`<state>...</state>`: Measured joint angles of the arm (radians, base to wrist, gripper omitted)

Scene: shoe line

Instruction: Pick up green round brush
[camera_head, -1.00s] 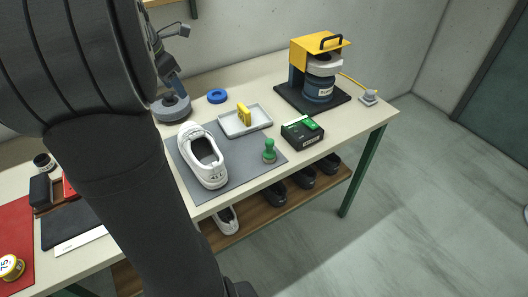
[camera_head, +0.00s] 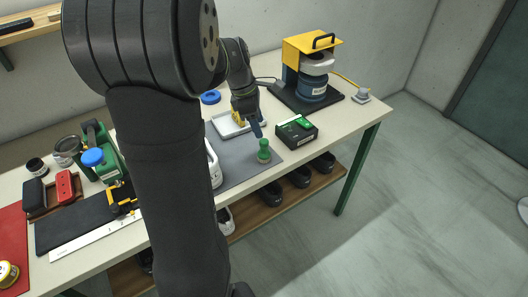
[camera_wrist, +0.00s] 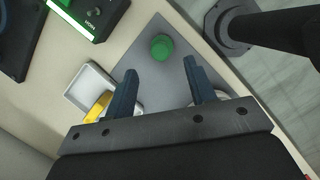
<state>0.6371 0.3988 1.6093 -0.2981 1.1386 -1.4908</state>
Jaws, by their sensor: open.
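The green round brush (camera_head: 264,151) stands upright on the grey mat (camera_head: 236,172), near the mat's right corner. In the wrist view the brush (camera_wrist: 162,47) shows from above as a round green top, ahead of the fingertips and roughly between their lines. My gripper (camera_wrist: 158,68) is open and empty, with its two blue fingers spread apart. In the head view my gripper (camera_head: 255,129) is just above and left of the brush; whether they touch is hard to tell there, but the wrist view shows them apart.
A black and green box (camera_head: 297,133) stands right of the brush. A white shoe (camera_head: 214,165) is partly hidden by my arm. A yellow press (camera_head: 311,70) stands at the back right.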

